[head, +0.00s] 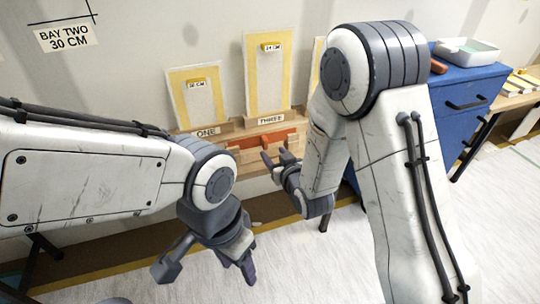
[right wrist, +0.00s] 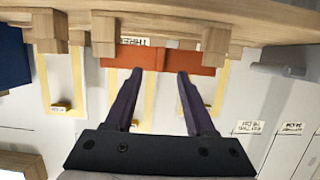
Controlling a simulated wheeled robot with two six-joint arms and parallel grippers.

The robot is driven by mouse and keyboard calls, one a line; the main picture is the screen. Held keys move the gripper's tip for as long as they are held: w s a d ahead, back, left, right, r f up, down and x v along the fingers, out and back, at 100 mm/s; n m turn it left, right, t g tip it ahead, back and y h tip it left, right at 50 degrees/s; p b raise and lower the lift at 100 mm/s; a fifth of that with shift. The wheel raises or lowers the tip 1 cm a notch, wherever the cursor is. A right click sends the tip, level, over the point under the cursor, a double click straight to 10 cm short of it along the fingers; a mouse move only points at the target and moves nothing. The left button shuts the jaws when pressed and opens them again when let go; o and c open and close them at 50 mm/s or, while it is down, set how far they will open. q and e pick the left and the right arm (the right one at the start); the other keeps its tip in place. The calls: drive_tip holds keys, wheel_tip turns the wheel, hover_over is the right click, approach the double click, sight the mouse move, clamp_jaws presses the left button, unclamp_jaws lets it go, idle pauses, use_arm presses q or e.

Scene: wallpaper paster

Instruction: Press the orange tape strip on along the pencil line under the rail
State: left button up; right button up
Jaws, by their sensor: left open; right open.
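The orange tape strip (head: 272,138) lies at the wooden rack (head: 228,126) against the wall, by the label THREE. In the right wrist view the orange strip (right wrist: 140,58) spans between wooden blocks, just beyond my fingertips. My right gripper (head: 276,158) is open and empty in front of the strip; its spread fingers (right wrist: 155,72) show in the right wrist view, apparently apart from it. My left gripper (head: 207,268) is open and empty, low over the floor. A dark line (head: 62,20) marks the wall at top left; I cannot make out the rail.
A sign BAY TWO 30 CM (head: 66,37) is on the wall. Yellow-edged panels (head: 268,85) stand on the rack. A blue drawer cabinet (head: 465,105) with a pale tray (head: 467,52) on top stands at right. The floor (head: 320,250) in front is clear.

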sight(266, 145)
drive_tip(key=x, duration=0.7)
drive_tip(key=shift+b, duration=0.4)
clamp_jaws()
wheel_tip(266, 145, up, 7)
drive_tip(key=p, duration=0.5)
idle(0.3)
drive_tip(key=s+d+f+m+h, duration=0.1)
drive_tip(key=s+d+m+h, duration=0.15)
drive_tip(key=d, duration=0.65)
drive_tip(key=s+d+f+m+h, duration=0.15)
drive_tip(key=s+d, duration=0.25)
drive_tip(key=d, duration=0.4)
wheel_tip(266, 145, up, 26)
drive_tip(key=p, duration=2.5)
drive_tip(key=shift+d+r+t+h+p, duration=0.2)
drive_tip(key=shift+d+t+h+p, duration=0.1)
drive_tip(key=shift+d+t, duration=0.1)
